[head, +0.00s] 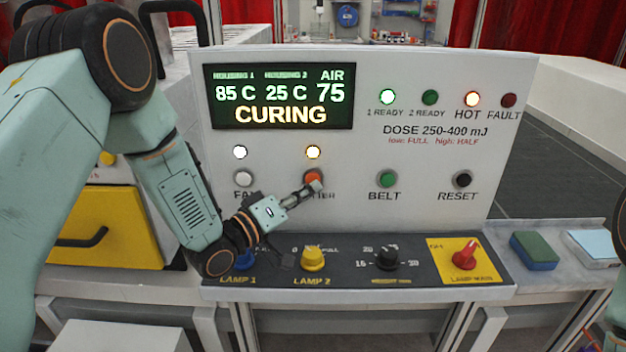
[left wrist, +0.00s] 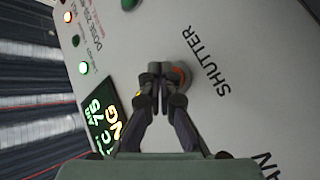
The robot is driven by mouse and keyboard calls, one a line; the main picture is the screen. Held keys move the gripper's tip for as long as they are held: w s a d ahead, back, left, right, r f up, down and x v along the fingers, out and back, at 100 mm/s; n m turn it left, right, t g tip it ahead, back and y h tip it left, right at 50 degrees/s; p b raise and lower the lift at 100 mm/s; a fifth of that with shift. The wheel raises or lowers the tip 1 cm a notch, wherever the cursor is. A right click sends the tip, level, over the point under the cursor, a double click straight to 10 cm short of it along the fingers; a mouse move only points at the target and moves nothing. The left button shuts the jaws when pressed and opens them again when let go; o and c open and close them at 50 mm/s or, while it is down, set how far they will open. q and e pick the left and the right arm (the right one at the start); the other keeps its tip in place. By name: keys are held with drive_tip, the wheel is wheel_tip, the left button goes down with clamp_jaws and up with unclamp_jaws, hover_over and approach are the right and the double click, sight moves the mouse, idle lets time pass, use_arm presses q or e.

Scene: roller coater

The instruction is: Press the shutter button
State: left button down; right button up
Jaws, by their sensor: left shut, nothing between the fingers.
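The orange shutter button (head: 313,174) is on the white control panel, between the fan button (head: 243,178) and the green belt button (head: 387,179). My right gripper is not in view.
The display (head: 283,97) reads "CURING", 85 C, 25 C and air 75. A green-and-blue block (head: 534,250) lies at the right.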

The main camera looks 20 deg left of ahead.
use_arm(q)
drive_tip(key=shift+s+d, duration=0.1)
drive_tip(key=shift+s, duration=0.25)
drive_tip(key=s, duration=0.2)
drive_tip(key=s+d, duration=0.1)
drive_tip(key=s, duration=0.1)
drive_tip(key=shift+s+d+p, duration=0.15)
drive_tip(key=shift+s+p, duration=0.1)
drive_tip(key=shift+p, duration=0.1)
idle(0.6)
